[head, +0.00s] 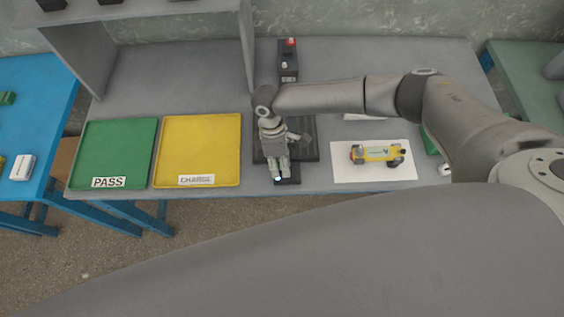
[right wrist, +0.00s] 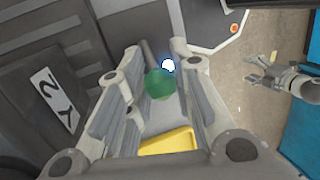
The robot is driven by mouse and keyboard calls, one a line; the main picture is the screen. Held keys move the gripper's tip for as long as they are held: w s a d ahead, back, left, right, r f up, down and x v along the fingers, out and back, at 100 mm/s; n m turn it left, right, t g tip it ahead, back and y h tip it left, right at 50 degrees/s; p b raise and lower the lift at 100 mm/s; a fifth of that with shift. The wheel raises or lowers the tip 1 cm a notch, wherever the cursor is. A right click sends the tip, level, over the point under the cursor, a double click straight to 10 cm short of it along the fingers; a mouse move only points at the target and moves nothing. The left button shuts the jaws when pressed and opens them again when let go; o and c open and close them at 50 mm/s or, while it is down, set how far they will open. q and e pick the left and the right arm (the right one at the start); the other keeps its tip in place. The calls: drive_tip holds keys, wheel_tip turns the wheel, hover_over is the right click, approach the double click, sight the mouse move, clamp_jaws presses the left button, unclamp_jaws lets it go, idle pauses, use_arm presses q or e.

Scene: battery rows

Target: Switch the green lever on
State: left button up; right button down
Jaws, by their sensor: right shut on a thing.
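The green lever's round knob (right wrist: 160,84) sits between the fingers of my right gripper (right wrist: 155,100) in the right wrist view, with a dark rod behind it. My right gripper (head: 279,170) is shut on it, pointing down over a dark device (head: 315,150) at the table's front edge in the head view. The gripper hides the knob there. A small white light glows beside the knob (right wrist: 168,65). My left gripper (right wrist: 262,74) shows small in the right wrist view, away from the lever, its fingers apart and empty.
Left of the device are a yellow CHARGE tray (head: 200,140) and a green PASS tray (head: 113,148), both empty. To its right a yellow toy car (head: 378,153) lies on a white sheet (head: 350,175). A black box with a red top (head: 288,60) stands behind.

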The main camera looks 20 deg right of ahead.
drive_tip(key=shift+a+h, duration=0.25)
drive_tip(key=shift+h, duration=0.05)
drive_tip(key=shift+d, duration=0.1)
drive_tip(key=c, duration=1.2)
unclamp_jaws()
drive_tip(key=shift+w+r, duration=0.1)
drive_tip(key=v, duration=1.1)
drive_tip(key=shift+w+r, duration=0.2)
drive_tip(key=shift+r, duration=0.1)
